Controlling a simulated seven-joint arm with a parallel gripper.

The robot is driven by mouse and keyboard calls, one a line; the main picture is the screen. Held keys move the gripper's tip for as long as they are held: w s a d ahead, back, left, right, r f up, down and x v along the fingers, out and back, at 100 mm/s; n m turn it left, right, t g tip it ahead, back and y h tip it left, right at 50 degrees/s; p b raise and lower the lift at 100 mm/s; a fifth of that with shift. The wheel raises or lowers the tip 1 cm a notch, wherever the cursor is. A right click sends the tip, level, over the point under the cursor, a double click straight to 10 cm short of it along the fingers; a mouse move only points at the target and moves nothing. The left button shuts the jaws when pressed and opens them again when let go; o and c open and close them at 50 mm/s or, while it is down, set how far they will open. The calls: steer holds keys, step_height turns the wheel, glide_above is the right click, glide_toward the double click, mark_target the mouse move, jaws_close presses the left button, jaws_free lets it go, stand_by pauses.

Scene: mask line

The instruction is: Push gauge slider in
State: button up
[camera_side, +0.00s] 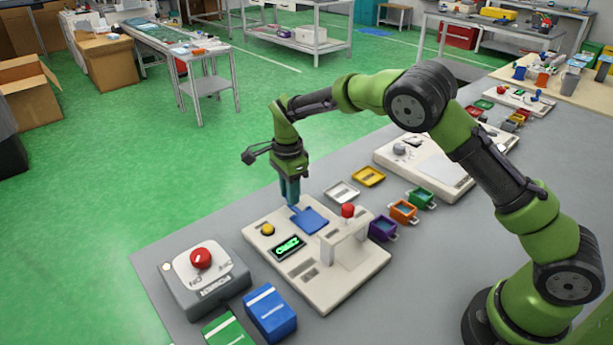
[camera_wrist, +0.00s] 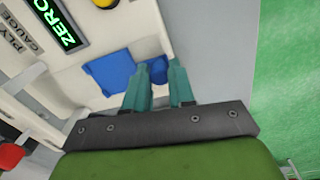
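The ply gauge (camera_side: 345,270) is a cream station on the grey bench, with a green display reading ZERO (camera_wrist: 58,22). Its slider is a flat blue plate (camera_side: 311,221) with a narrow tab toward its outer edge; it also shows in the wrist view (camera_wrist: 108,72). My gripper (camera_side: 291,200) points down at the tab, at the far edge of the station. In the wrist view its teal fingers (camera_wrist: 160,72) are close together, with blue of the tab between their tips. Whether they press on it is hard to tell.
A white bridge with a red knob (camera_side: 348,211) stands on the station right of the slider. A yellow button (camera_side: 267,230) is at its left. A grey box with a red stop button (camera_side: 201,258) and blue box (camera_side: 270,312) are in front. Small coloured bins (camera_side: 403,211) stand right.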

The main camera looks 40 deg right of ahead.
jaws_close()
glide_above(324, 215)
steer(key=s+a, duration=0.4)
steer(key=shift+s, duration=0.1)
steer(key=o, duration=0.6)
jaws_free()
steer(key=shift+r, duration=0.1)
steer(key=r, duration=1.1)
steer(key=w+r, duration=0.1)
steer(key=r, duration=0.4)
steer(key=shift+r, duration=0.4)
